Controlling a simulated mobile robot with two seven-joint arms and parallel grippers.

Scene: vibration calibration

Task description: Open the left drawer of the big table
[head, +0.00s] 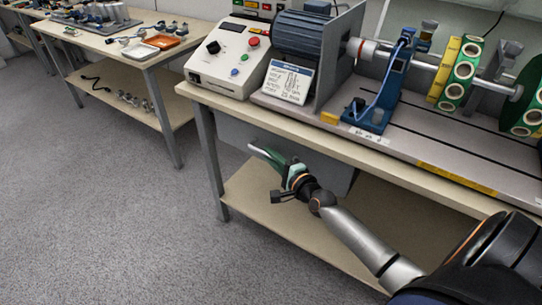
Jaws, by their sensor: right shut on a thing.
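The big table (400,155) carries the test rig, and a grey drawer (235,132) hangs under its left end. A pale bar-shaped handle (258,150) shows in front of the drawer's face. My right gripper (283,170) is at the drawer front, shut on the handle, with its greenish fingers around the bar's right part. Part of the handle is hidden by the fingers. The drawer front looks close under the tabletop; I cannot tell whether it stands out at all. My left gripper is not in view.
A control box (228,58) and a motor (303,35) stand on the tabletop above the drawer. A lower shelf (250,195) and a table leg (210,150) are near my right gripper. The grey floor (110,230) in front is clear.

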